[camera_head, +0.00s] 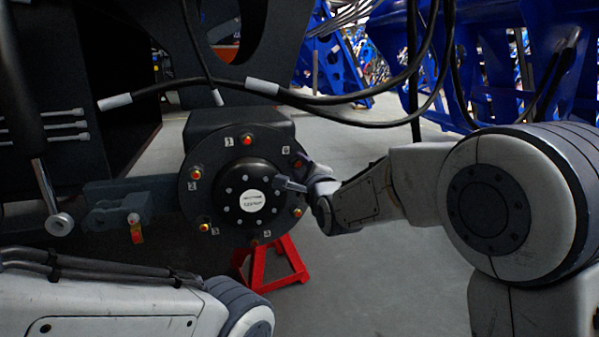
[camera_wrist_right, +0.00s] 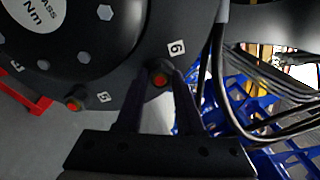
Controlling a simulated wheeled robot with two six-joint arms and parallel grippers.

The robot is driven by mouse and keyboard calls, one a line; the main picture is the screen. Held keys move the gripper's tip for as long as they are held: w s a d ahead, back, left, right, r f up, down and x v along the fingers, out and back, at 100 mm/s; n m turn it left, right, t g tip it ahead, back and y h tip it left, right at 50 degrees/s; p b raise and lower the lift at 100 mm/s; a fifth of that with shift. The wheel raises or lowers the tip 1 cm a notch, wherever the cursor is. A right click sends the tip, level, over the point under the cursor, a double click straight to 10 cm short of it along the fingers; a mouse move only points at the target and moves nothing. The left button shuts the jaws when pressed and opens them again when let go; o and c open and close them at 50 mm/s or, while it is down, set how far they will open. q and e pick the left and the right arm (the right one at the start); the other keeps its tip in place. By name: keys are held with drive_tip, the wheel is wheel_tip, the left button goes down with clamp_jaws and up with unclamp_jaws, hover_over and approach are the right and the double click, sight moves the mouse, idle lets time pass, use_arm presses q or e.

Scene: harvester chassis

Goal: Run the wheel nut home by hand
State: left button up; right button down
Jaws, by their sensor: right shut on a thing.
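The black round wheel hub (camera_head: 212,200) faces me in the middle of the head view, with numbered stud positions around its flange. My right gripper (camera_head: 297,173) reaches in from the right at position 6. How far the nut sits from the flange face is unclear. My left arm shows at bottom left; its gripper is out of view.
Other red-orange stud ends (camera_head: 196,173) sit around the flange. A red stand (camera_head: 270,265) is below the hub. Black cables (camera_head: 330,99) hang across above it. A dark bracket (camera_head: 125,200) is at left. Blue frames (camera_head: 500,70) stand behind; the floor to the right is clear.

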drive_tip(key=m, duration=0.2)
drive_tip(key=shift+w+r+m, duration=0.1)
drive_tip(key=shift+r+m, duration=0.05)
drive_tip(key=shift+m, duration=0.15)
drive_tip(key=shift+c, duration=2.3)
unclamp_jaws()
drive_tip(key=shift+c, duration=1.1)
drive_tip(key=shift+b+v, duration=0.55)
drive_tip(key=shift+v, duration=0.65)
